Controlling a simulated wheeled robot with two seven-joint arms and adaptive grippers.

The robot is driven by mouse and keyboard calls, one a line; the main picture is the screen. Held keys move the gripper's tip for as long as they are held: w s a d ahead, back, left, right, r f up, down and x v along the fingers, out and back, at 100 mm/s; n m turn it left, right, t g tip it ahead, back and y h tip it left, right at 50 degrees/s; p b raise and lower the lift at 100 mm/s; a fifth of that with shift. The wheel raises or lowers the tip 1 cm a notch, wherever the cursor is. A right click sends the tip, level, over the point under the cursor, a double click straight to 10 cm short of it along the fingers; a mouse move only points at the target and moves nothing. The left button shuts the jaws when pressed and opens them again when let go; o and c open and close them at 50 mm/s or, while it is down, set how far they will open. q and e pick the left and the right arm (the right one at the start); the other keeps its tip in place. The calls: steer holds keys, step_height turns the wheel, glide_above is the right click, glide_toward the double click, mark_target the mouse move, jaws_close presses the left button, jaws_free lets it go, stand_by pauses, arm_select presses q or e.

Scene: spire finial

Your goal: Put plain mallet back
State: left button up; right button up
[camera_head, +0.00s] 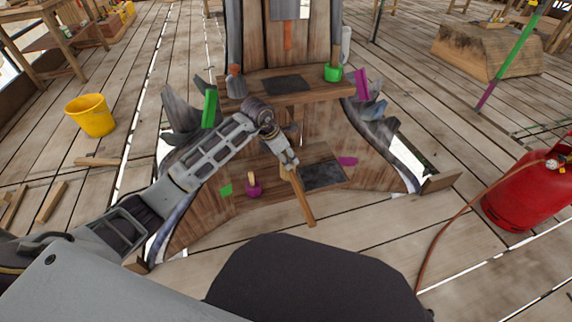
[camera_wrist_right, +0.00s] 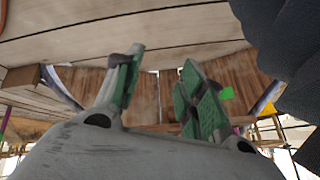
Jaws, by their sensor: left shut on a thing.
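My left gripper (camera_head: 289,168) is shut on a mallet with a plain wooden handle (camera_head: 304,205). The handle slants down toward the front, just in front of the lower shelf. The mallet's head is not clear behind the gripper. A dark patch (camera_head: 325,176) lies on the lower shelf to the right of the gripper, and another dark patch (camera_head: 287,84) is on the upper shelf (camera_head: 310,96). My right gripper (camera_wrist_right: 160,64) shows in the right wrist view, its green-padded fingers apart with nothing between them.
A green-headed tool (camera_head: 333,73) and a grey-headed one (camera_head: 236,85) stand on the upper shelf. A magenta-headed tool (camera_head: 253,188) stands on the lower shelf. A yellow bucket (camera_head: 91,115) stands left, a red gas cylinder (camera_head: 525,190) right with a hose.

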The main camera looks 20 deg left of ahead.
arm_select(q)
steer(key=shift+f, duration=0.5)
steer(key=shift+f+b, duration=0.45)
steer(key=shift+f, duration=0.9)
arm_select(e)
steer(key=shift+a+f, duration=0.2)
steer(key=shift+f, duration=1.15)
arm_select(q)
steer(key=shift+f, duration=0.1)
steer(key=o, duration=1.1)
steer(key=shift+f, duration=0.1)
